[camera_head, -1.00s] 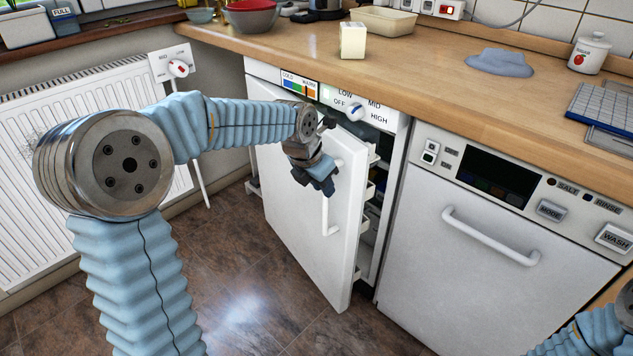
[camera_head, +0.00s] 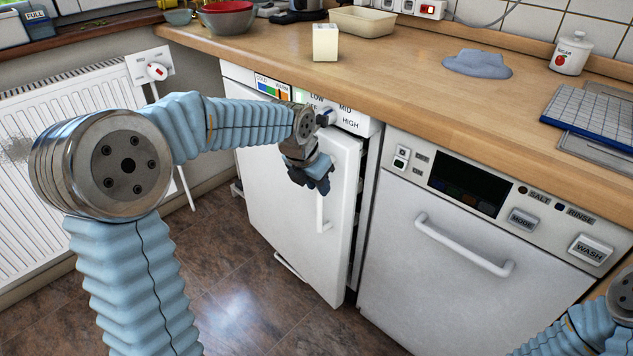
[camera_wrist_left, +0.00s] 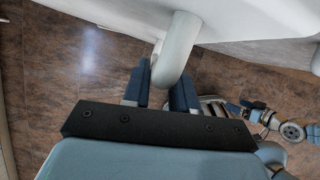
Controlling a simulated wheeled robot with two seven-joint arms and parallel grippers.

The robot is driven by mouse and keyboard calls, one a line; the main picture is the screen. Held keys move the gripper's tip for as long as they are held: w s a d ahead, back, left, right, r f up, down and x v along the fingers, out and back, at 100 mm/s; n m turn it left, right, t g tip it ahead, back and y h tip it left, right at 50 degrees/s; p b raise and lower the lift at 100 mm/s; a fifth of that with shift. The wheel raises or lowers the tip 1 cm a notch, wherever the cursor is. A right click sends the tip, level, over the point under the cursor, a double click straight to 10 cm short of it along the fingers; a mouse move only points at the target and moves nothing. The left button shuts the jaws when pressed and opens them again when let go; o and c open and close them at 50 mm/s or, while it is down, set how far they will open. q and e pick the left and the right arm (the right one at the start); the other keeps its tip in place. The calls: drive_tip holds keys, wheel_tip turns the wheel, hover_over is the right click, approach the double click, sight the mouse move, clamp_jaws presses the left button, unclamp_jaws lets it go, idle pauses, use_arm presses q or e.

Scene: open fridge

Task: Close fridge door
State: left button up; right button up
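The white fridge door (camera_head: 285,215) stands slightly ajar, with a narrow dark gap along its right edge. Its vertical white handle (camera_head: 322,205) is on the right part of the door front. My left gripper (camera_head: 316,182) is at the handle's upper part. In the left wrist view the two blue fingers (camera_wrist_left: 160,88) are apart, with the rounded white handle (camera_wrist_left: 178,48) between and partly over them; no firm grip shows. At the right of that view, small blue and dark parts look like my right gripper (camera_wrist_left: 243,108); its finger state is unclear.
The dishwasher (camera_head: 450,250) with its bar handle stands right of the fridge. The wooden worktop (camera_head: 420,85) runs above both. A radiator (camera_head: 60,150) is on the left wall. The brown floor (camera_head: 240,310) before the door is clear.

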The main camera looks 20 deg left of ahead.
use_arm(q)
drive_tip(key=o, duration=0.3)
drive_tip(key=shift+d, duration=0.2)
drive_tip(key=shift+a+r, duration=0.1)
drive_tip(key=v, duration=1.3)
drive_tip(key=shift+s+r, duration=0.2)
drive_tip(key=shift+r, duration=0.05)
drive_tip(key=shift+c, duration=0.2)
